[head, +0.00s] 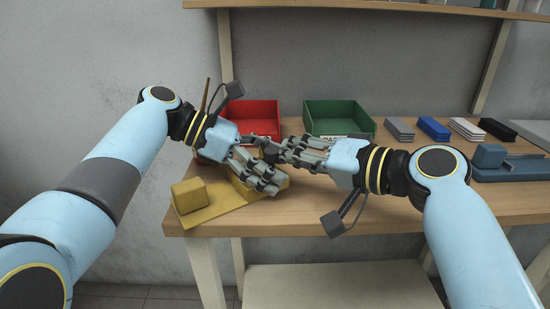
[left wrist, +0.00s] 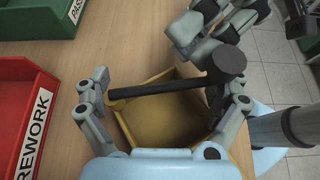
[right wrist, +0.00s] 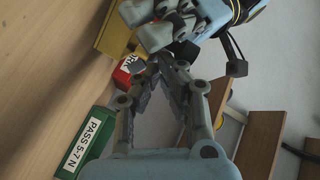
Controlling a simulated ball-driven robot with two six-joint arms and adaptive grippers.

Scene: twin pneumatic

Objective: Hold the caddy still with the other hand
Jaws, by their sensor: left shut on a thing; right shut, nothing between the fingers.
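The yellow caddy (head: 215,213), with an open box and a block on its base, stands at the table's front left. Its open box (left wrist: 165,127) is below my left gripper (left wrist: 165,95) in the left wrist view. My left gripper (head: 268,165) is shut on a dark rod with a round head (left wrist: 150,96), held across above the box. My right gripper (head: 284,153) is shut and empty, its fingertips close to the rod's head. In the right wrist view its fingers (right wrist: 158,75) meet beside my left gripper. Whether either touches the caddy is hidden.
A red bin (head: 252,115) and a green bin (head: 338,117) stand behind the grippers. Several coloured blocks (head: 434,128) and a blue fixture (head: 500,172) are at the right. The table front (head: 330,200) is clear beside the caddy.

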